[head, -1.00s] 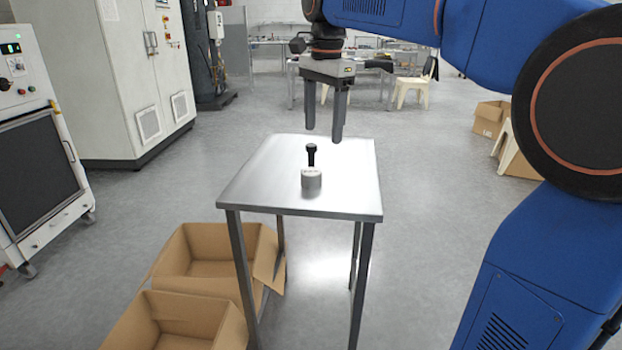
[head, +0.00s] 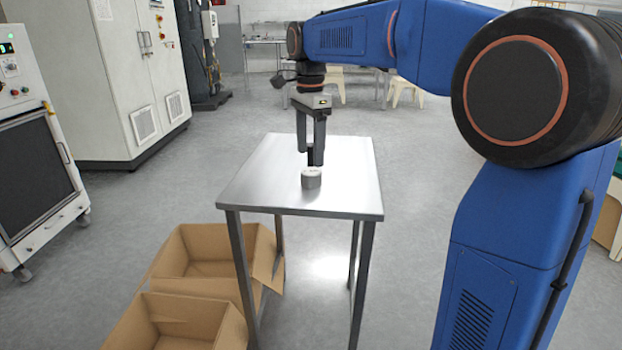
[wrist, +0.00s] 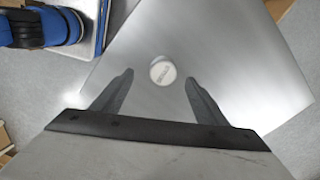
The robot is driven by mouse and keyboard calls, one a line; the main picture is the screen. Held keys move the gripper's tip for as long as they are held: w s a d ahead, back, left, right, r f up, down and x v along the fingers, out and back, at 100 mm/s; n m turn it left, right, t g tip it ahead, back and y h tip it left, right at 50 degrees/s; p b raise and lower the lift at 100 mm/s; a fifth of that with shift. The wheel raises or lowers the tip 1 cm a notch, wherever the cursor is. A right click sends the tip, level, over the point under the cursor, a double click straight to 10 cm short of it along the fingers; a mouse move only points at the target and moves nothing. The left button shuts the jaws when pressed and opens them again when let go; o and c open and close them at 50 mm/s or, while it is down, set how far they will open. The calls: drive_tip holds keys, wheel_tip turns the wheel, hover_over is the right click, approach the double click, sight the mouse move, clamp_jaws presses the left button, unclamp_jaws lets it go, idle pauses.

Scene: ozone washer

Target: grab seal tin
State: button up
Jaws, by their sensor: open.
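The seal tin (head: 311,181) is a small, pale round tin with dark lettering on its lid. It stands near the middle of the metal table in the head view. In the wrist view its round lid (wrist: 162,71) lies between my fingertips as seen from above. My gripper (head: 311,157) is open and points down, just behind and above the tin in the head view. My gripper also shows in the wrist view (wrist: 159,77), with nothing held between its fingers.
The metal table (head: 255,185) is otherwise largely clear. A dark upright piece behind the tin is hard to tell from my fingers. Open cardboard boxes (head: 185,315) stand on the floor at the table's left. A white cabinet (head: 110,70) stands at the back left.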

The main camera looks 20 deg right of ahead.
sight(311, 171)
wheel_tip(311, 171, down, 2)
drive_tip(key=shift+f, duration=0.2)
drive_tip(key=shift+w+d+f, duration=0.15)
drive_tip(key=shift+w+f, duration=0.05)
drive_tip(key=shift+f, duration=1.1)
drive_tip(key=shift+w+d+f, duration=0.1)
drive_tip(key=shift+w+f, duration=0.1)
drive_tip(key=shift+f, duration=1.1)
drive_tip(key=c, duration=1.2)
